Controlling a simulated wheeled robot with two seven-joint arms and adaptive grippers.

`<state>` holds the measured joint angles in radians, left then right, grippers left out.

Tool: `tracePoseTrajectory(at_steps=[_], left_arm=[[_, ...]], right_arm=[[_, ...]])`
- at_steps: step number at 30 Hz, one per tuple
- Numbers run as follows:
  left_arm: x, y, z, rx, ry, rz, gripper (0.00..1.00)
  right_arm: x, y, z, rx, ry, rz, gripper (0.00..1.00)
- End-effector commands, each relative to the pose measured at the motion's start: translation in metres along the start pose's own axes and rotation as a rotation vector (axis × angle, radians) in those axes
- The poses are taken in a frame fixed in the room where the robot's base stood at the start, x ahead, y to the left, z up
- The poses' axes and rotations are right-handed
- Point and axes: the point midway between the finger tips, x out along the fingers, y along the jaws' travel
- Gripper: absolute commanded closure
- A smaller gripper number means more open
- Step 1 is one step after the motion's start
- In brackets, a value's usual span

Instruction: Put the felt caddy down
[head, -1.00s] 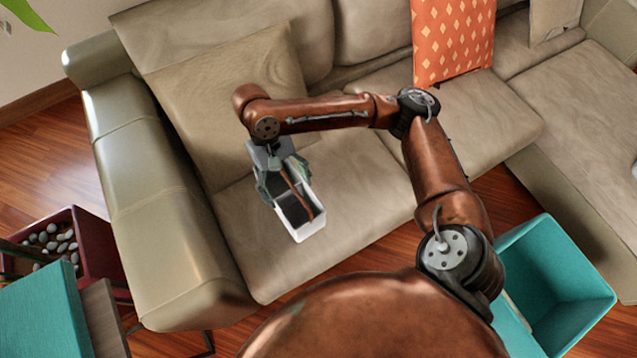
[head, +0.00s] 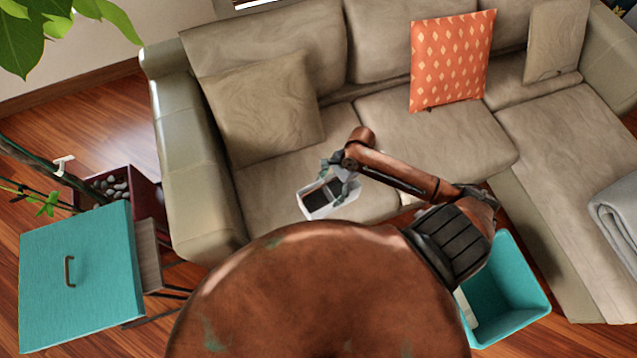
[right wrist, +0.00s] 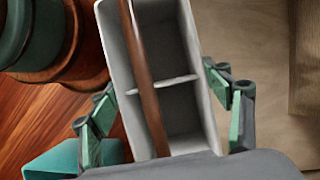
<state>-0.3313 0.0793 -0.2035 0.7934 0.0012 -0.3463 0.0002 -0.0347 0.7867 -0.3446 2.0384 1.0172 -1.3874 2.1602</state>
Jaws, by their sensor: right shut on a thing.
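The felt caddy (head: 314,204) is a small pale grey open box with dark compartments. In the head view it is over the front part of the sofa's left seat. I cannot tell whether it touches the seat. My right gripper (head: 338,174) is at the caddy's far end, shut on it. In the right wrist view the caddy (right wrist: 178,80) fills the middle, with a cross divider and a brown handle (right wrist: 145,85) running lengthwise. My right gripper's green-padded fingers (right wrist: 164,115) show on both sides of it. My left gripper is out of view.
The beige sofa (head: 430,140) has an orange cushion (head: 450,60) and a beige cushion (head: 262,108). A teal bin (head: 510,300) stands on the floor at right. A teal-topped cabinet (head: 85,280) and a dark red planter (head: 148,190) are at left.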

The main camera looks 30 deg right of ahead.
Motion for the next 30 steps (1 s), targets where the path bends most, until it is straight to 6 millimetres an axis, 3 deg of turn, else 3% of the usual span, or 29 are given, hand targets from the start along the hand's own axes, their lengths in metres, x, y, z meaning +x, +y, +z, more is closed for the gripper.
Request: tracePoseTrajectory(at_steps=[1, 6, 10, 22, 30], left_arm=[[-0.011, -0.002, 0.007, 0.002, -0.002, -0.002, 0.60], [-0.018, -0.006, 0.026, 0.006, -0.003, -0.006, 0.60], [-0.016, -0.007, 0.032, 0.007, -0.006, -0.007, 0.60], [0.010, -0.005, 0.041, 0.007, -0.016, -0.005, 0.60], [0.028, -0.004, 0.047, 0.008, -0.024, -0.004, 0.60]], right_arm=[[-0.009, 0.011, -0.005, 0.045, -0.001, -0.016, 0.74], [-0.013, 0.030, -0.022, 0.140, -0.002, -0.057, 0.74], [-0.009, 0.027, -0.030, 0.162, 0.000, -0.070, 0.74], [0.027, -0.060, -0.051, 0.162, -0.001, -0.070, 0.74], [0.067, -0.093, -0.070, 0.162, 0.000, -0.066, 0.74]])
